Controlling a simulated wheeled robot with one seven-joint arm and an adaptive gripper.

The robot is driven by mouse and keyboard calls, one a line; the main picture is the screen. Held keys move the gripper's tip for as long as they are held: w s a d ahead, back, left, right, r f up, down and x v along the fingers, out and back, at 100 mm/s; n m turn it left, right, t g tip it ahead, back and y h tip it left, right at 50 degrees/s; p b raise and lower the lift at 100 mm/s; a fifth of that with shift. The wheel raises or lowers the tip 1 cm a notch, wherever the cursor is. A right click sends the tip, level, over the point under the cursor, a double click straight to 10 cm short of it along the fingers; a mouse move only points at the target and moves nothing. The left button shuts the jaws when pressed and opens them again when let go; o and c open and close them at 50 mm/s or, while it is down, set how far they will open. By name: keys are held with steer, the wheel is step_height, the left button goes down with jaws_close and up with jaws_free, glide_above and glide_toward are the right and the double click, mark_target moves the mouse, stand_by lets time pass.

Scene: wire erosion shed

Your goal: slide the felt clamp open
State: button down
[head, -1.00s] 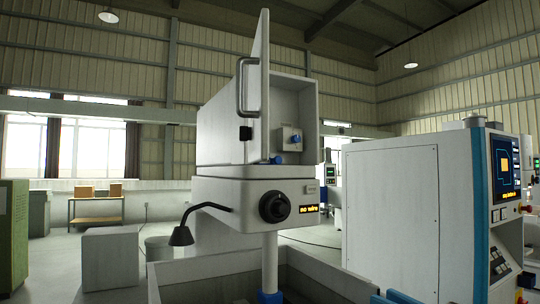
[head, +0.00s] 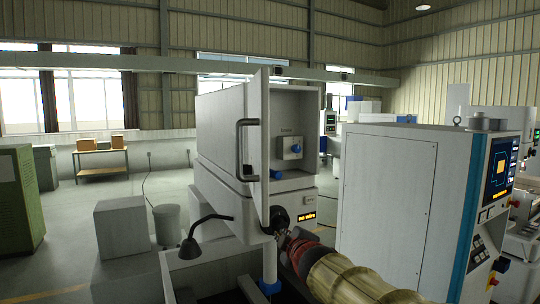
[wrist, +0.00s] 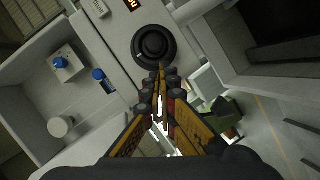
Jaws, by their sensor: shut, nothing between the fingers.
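In the head view, a small grey block with a blue knob (head: 290,148) sits on the inner wall of the open cabinet. A second blue piece (head: 276,174) sits below it, near the cabinet's floor. Both also show at the left of the wrist view, the block (wrist: 66,60) and the lower blue piece (wrist: 98,74). I cannot tell for sure which is the felt clamp. In the head view my gripper (head: 285,236) is below the cabinet, partly hard to make out.
The cabinet door (head: 263,150) with its black handle (head: 243,150) stands open, edge toward me. A dark lamp (head: 191,248) reaches out at lower left. A white machine cabinet (head: 390,200) with a screen stands close at right. A white cylinder (wrist: 60,127) shows in the wrist view.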

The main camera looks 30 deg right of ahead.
mark_target(279, 173)
steer(key=w+d+r+n+t+y+p, duration=0.1)
steer(key=w+r+n+p, duration=0.2)
steer(key=r, duration=0.3)
steer(key=w+d+r+n+t+y+p, duration=0.1)
steer(key=w+d+r+n+p, duration=0.1)
steer(key=w+r+p, duration=0.3)
step_height(279, 173, up, 2)
steer(key=shift+d+r+n+t+p, duration=0.15)
steer(key=shift+d+n+t+p, duration=0.1)
steer(key=shift+n+t+p, duration=0.25)
steer(key=w, duration=0.3)
steer(key=w+p, duration=0.1)
steer(key=w, duration=0.2)
steer(key=w+d+p, duration=0.1)
steer(key=w, duration=0.3)
steer(key=d+p, duration=0.1)
steer(key=d, duration=0.3)
steer(key=shift+p, duration=0.4)
steer(key=shift+a, duration=0.1)
steer(key=shift+f, duration=0.2)
